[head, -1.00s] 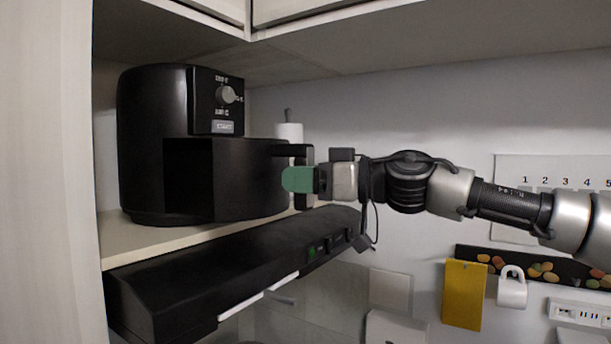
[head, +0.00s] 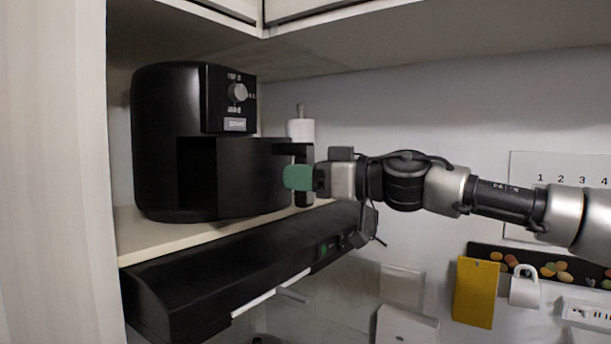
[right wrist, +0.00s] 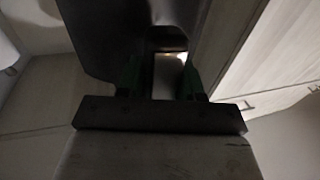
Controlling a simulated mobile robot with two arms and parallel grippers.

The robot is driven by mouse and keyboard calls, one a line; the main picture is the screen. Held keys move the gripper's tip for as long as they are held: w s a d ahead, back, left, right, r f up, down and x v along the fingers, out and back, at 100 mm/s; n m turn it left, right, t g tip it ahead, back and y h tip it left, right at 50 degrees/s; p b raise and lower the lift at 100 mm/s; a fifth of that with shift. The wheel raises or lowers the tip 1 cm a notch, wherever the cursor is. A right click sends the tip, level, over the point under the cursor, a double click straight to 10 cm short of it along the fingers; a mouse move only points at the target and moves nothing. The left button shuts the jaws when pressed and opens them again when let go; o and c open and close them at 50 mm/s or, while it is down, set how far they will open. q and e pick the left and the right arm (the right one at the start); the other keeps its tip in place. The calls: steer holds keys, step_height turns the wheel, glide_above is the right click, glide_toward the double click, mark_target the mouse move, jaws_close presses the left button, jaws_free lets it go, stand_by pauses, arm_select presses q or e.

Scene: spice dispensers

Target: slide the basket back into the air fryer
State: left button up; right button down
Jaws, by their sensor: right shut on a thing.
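The black air fryer (head: 165,140) stands on a shelf at the left in the head view, its dial facing right. Its basket (head: 250,178) is partly pulled out toward the right, and a dark opening shows beside it. The basket handle (head: 304,155) points right. My right gripper (head: 299,178), with green fingertips, is shut on the handle. In the right wrist view the green fingers (right wrist: 160,77) stand on either side of the handle, below the dark basket (right wrist: 135,35). My left gripper is not in view.
The pale shelf (head: 170,235) lies under the fryer, with a black range hood (head: 240,260) below its front edge. A white paper roll (head: 301,131) stands behind the handle. Cabinets (head: 350,12) hang above. A yellow card (head: 477,292) and white mug (head: 524,287) hang at the right.

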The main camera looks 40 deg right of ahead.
mark_target(255, 172)
steer(key=shift+w+a+r, duration=0.1)
steer(key=shift+w+a, duration=0.4)
steer(key=shift+w, duration=1.2)
steer(key=shift+w+a+f, duration=0.1)
steer(key=shift+w+a, duration=0.4)
steer(key=shift+w, duration=1.25)
steer(key=shift+w+a+r, duration=0.1)
steer(key=shift+w+a, duration=0.4)
steer(key=shift+w, duration=1.2)
steer(key=c, duration=0.7)
jaws_free()
steer(key=shift+c, duration=0.2)
steer(key=shift+o, duration=0.5)
steer(key=shift+s, duration=0.1)
steer(key=b+v, duration=0.4)
steer(key=v, duration=0.7)
